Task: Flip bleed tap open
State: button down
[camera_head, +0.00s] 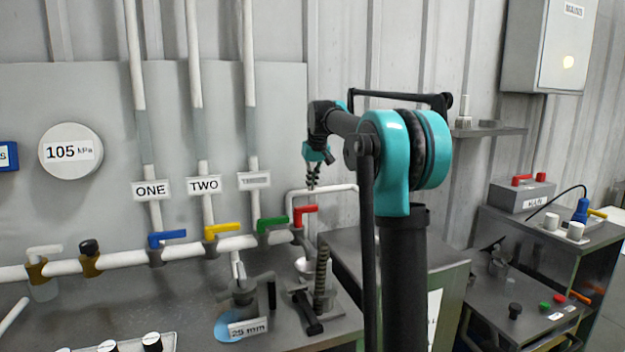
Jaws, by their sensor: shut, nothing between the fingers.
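A white pipe (200,249) along the wall carries several taps. No bleed label is readable, so I cannot confirm that this is the bleed tap. Blue (166,238), yellow (223,229) and green (272,224) levers sit to its left, also roughly level. My gripper (311,184) is shut and empty, pointing down. In the picture it is just above the red lever, with a gap between them; depth is hard to tell.
A bent white pipe (335,188) runs right behind my gripper. A threaded post (322,268) and a dark clamp (243,290) stand on the bench below. My arm hides part of the right-hand bench.

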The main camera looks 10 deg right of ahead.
jog(key=f, duration=0.1)
jog(key=s+f, duration=0.1)
jog(key=f, duration=0.1)
jog(key=s+f, duration=0.1)
jog(key=f, duration=0.1)
jog(key=shift+s+d+f, duration=0.1)
jog(key=shift+s+d, duration=0.05)
jog(key=shift+d, duration=0.1)
dwell(0.5)
